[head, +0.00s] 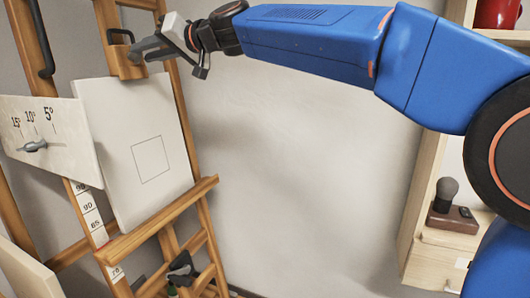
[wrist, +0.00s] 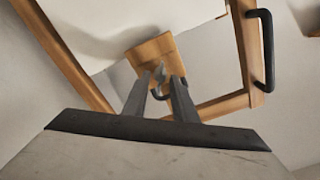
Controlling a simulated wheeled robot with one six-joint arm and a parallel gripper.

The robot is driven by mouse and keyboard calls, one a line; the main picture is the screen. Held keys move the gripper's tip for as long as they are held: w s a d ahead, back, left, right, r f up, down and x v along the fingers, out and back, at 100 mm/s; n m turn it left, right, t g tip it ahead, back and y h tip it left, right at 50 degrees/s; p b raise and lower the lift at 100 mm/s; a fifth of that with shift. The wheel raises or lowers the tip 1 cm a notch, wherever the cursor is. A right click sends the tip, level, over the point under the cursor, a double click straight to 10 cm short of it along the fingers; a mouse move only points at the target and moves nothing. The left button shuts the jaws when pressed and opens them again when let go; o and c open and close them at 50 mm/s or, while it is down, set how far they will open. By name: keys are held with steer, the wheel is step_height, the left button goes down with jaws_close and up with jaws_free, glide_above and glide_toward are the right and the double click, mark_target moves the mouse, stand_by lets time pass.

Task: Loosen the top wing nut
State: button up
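The easel's top holder is a wooden block (head: 130,66) above the white canvas (head: 100,110). My gripper (head: 140,50) is at this block, reaching in from the right. In the wrist view the block (wrist: 151,48) lies just beyond my two fingers (wrist: 163,78). A small grey wing nut (wrist: 160,71) shows on the block between the fingertips. The fingers stand apart with a gap around it; I cannot tell whether either touches it. In the head view the gripper hides this nut.
Another wing nut (head: 33,146) sits on the angle-scale plate (head: 70,165) at left. The easel's lower ledge (head: 160,222) is below the canvas. A wooden shelf (head: 425,190) stands at right. Bare wall lies between.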

steer(key=v, duration=0.5)
stand_by(0.3)
steer(key=s+d+f+m+t+h, duration=0.15)
steer(key=s+d+f+h, duration=0.25)
steer(key=d+f, duration=0.9)
steer(key=s+d+f+m+g+h, duration=0.15)
steer(key=s+d+f+h, duration=0.25)
steer(key=d+f, duration=0.9)
steer(key=s+d+f+m+h, duration=0.2)
steer(key=s+d+f+h, duration=0.1)
steer(key=s+d+f, duration=0.7)
steer(key=s+d+f+m+g+h, duration=0.1)
steer(key=s+d+f+h, duration=0.3)
steer(key=s+d+f, duration=0.7)
steer(key=d+f+m, duration=0.1)
steer(key=d+f, duration=0.1)
steer(key=d, duration=0.4)
steer(key=shift+d+f, duration=0.2)
steer(key=shift+f, duration=0.2)
